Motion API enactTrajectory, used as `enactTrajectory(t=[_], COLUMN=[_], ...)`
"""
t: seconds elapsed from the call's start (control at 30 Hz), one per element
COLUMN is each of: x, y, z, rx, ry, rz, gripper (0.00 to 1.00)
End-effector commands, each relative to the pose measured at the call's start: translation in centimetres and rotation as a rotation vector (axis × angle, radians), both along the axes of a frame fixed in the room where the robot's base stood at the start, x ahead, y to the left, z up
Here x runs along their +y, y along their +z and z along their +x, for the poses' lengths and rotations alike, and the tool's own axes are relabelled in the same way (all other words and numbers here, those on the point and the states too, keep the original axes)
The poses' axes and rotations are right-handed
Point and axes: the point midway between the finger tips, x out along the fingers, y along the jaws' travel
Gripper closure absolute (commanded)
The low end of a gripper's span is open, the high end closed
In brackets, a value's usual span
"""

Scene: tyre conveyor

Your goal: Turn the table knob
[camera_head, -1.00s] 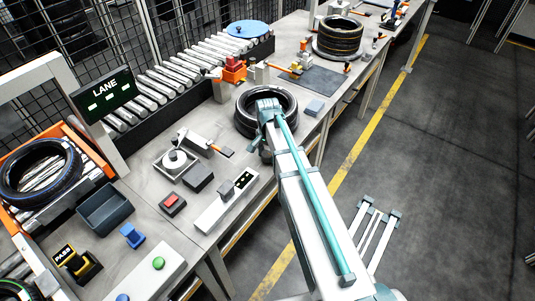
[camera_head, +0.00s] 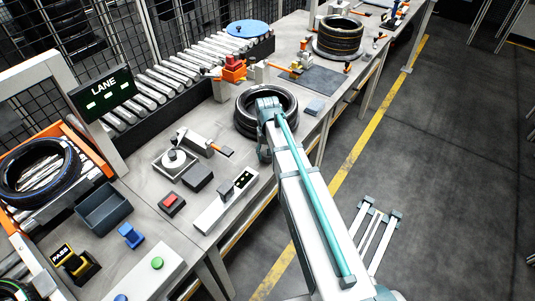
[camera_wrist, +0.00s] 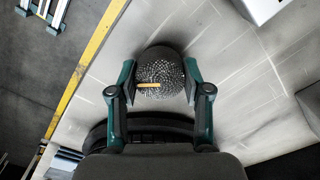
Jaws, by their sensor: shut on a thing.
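The table knob (camera_wrist: 165,68) is a dark, round, knurled knob with a yellow-orange pointer mark, standing on the grey table. In the wrist view it sits between the two teal fingers of my gripper (camera_wrist: 160,72), one finger on each side. My gripper is shut on it. The pointer mark lies roughly level and points to the left in that view.
A black tyre (camera_head: 245,122) lies right behind my gripper. A white box with switches (camera_head: 228,200), a dark box (camera_head: 198,178) and a red button (camera_head: 172,203) stand to the left. A yellow floor line (camera_head: 345,165) runs along the front.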

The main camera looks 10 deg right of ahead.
Motion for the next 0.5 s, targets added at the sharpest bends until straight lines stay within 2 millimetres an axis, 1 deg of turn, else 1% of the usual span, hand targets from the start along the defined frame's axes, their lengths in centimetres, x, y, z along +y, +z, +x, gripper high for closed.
enactTrajectory(t=[0.5], x=[0.00], y=[0.00], z=[0.02], rx=[-0.001], ry=[0.479], rz=[0.000], gripper=[0.86])
